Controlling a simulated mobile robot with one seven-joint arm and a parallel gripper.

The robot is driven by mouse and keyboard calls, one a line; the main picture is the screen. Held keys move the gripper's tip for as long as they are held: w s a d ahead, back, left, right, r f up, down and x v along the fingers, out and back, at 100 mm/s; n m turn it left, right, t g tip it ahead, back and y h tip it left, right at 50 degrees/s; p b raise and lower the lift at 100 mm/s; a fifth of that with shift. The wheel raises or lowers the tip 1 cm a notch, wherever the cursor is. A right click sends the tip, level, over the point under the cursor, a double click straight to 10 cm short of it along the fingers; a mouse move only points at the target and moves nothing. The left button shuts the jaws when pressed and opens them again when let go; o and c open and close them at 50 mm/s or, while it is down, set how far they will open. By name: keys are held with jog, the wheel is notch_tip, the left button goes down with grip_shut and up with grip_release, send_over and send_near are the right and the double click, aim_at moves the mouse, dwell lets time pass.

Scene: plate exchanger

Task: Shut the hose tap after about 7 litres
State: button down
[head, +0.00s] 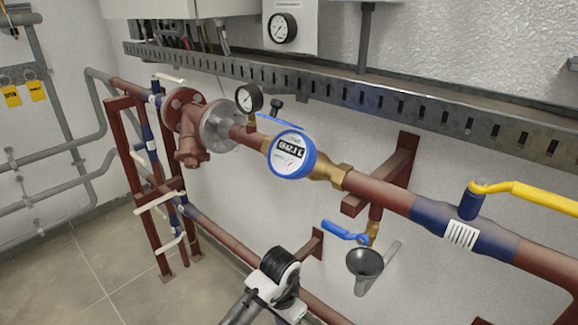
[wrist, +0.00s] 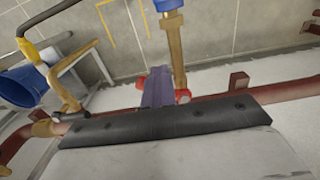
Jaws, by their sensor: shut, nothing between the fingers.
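The hose tap (head: 373,234) is a small brass tap hanging under the red-brown pipe, right of centre in the head view. Its blue lever (head: 345,232) points left, across the tap body. A grey funnel (head: 365,263) sits just below; I cannot make out any water stream. The round blue water meter (head: 291,154) is on the pipe above; its digits are too small to read surely. My gripper (head: 280,266) is at the bottom centre, left of and below the tap, apart from it. It is shut and empty.
A yellow-handled valve (head: 520,191) is on the pipe at right. A red-brown flanged fitting (head: 183,112) and a pressure gauge (head: 249,98) are left of the meter. A slotted metal tray (head: 330,88) runs along the wall. Clear floor (head: 105,260) lies at lower left.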

jog(key=shift+s+d+p, duration=0.15)
jog(key=shift+d+p, duration=0.35)
jog(key=shift+d, duration=1.05)
jog(key=shift+w+d+r+p, duration=0.1)
jog(key=shift+w+d+p, duration=0.15)
jog(key=shift+d, duration=0.25)
jog(key=shift+w+d+p, duration=0.25)
jog(key=shift+d, duration=0.25)
jog(key=shift+r, duration=0.1)
notch_tip(320, 180, up, 16)
jog(key=p, duration=1.5)
jog(key=shift+s+a, duration=0.4)
jog(key=shift+f, duration=0.25)
